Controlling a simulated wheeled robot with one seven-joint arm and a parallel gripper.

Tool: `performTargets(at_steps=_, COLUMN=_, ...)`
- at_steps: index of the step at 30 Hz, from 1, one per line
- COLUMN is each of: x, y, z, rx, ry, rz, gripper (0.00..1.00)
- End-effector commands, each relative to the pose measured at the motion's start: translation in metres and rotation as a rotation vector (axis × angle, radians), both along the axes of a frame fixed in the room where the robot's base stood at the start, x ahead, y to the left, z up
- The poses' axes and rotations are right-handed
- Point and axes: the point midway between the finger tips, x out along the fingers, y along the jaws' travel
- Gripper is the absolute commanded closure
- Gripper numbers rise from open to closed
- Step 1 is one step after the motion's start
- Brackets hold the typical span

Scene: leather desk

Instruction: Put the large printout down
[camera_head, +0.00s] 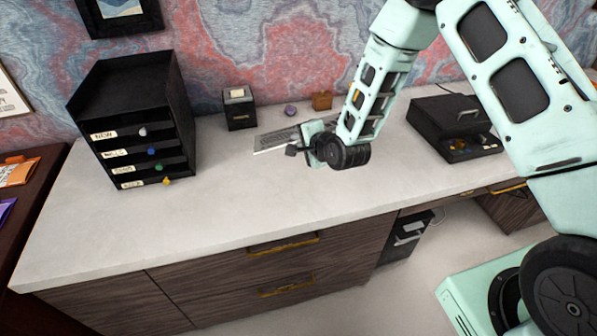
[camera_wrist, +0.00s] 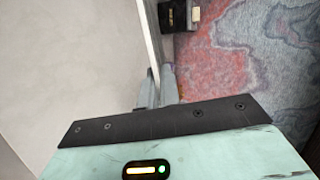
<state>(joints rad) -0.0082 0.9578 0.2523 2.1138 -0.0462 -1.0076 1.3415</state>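The large printout (camera_head: 273,141) is a pale sheet with grey printed rows, extending left from my gripper (camera_head: 297,147) near the back of the desk in the head view. In the wrist view the printout (camera_wrist: 151,40) shows nearly edge-on, as a thin pale strip running up from between the fingers of my gripper (camera_wrist: 158,88). The fingers are closed on its near end. The sheet looks roughly level with the desk top (camera_head: 215,205); I cannot tell whether it touches the surface. My gripper and arm hide its right end.
A black drawer organiser (camera_head: 135,120) with labelled drawers stands at the left. A small black box (camera_head: 239,108), a purple object (camera_head: 291,110) and a brown block (camera_head: 322,101) stand along the wall. A black case (camera_head: 452,125) is at the right. The front middle desk is clear.

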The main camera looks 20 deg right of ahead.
Motion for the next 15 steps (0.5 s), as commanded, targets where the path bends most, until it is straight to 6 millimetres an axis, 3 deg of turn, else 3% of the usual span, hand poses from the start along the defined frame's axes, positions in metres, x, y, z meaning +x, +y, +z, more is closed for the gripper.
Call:
performTargets(at_steps=4, x=-0.002, y=0.013, z=-0.001, rx=-0.01, ry=0.039, rz=0.03, gripper=1.0)
performTargets(at_steps=15, x=-0.002, y=0.014, z=-0.034, rx=-0.01, ry=0.042, rz=0.033, gripper=1.0)
